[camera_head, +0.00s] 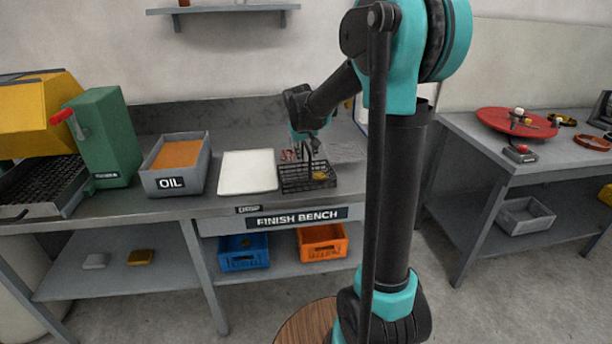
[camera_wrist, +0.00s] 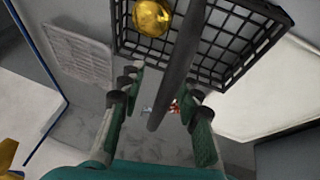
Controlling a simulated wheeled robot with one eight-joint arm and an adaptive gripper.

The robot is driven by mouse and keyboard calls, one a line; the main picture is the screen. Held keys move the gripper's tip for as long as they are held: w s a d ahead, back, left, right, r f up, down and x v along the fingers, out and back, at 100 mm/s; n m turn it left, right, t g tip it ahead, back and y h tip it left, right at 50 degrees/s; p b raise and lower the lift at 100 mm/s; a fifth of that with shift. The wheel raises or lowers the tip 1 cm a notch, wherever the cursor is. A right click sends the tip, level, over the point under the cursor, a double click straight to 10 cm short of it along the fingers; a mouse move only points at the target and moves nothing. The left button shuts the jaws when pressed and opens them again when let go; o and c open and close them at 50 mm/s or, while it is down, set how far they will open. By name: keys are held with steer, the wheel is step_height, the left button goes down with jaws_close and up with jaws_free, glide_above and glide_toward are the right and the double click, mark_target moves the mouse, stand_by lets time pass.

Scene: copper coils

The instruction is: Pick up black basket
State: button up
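The black wire basket (camera_head: 295,184) sits on the finish bench, right of a white tray. It has a tall handle, and a gold-coloured piece (camera_head: 319,176) lies inside it. My gripper (camera_head: 306,148) is above the basket at its handle, pointing down. In the wrist view the basket's mesh (camera_wrist: 232,33) fills the top, with the round gold piece (camera_wrist: 152,17) in it. The dark handle bar (camera_wrist: 176,85) passes between the fingers of my gripper (camera_wrist: 163,90). The fingers are apart, with gaps visible on both sides of the bar.
The white tray (camera_head: 248,171) lies just left of the basket, and the grey OIL bin (camera_head: 197,178) is beyond it. Small red items (camera_head: 288,155) lie behind the basket. Blue (camera_head: 244,260) and orange (camera_head: 322,252) crates stand on the shelf below. Another bench (camera_head: 500,150) is at right.

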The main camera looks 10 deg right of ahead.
steer(key=shift+f, duration=0.1)
stand_by(0.3)
jaws_close()
